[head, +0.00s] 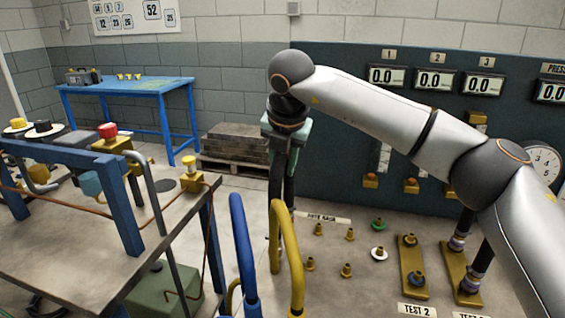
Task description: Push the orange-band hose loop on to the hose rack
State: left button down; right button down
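My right arm comes in from the right, and its gripper (285,150) points down near the middle of the view. A small white sign (322,217), apparently reading hose rack, lies to the right of and below the gripper. Several brass pegs (318,229) stand just past the sign, nearer to me. My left gripper is out of view.
A blue hoop (243,255) and a yellow hoop (293,262) rise in front. A workbench (75,265) with fittings fills the left. Brass plates (413,268) with fittings stand at the right, before the gauge panel (340,85). A pallet stack (235,145) stands behind.

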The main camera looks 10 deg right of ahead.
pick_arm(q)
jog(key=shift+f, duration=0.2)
pick_arm(e)
jog(key=shift+f, duration=0.3)
pick_arm(q)
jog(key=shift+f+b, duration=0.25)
jog(key=shift+b, duration=0.15)
pick_arm(e)
jog(key=c, duration=0.8)
grip_release()
jog(key=shift+o, duration=1.4)
jog(key=shift+f, duration=0.15)
jog(key=shift+v, duration=1.05)
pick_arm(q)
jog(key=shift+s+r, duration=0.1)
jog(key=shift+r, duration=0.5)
pick_arm(e)
jog(key=v, duration=1)
jog(key=shift+r, duration=0.25)
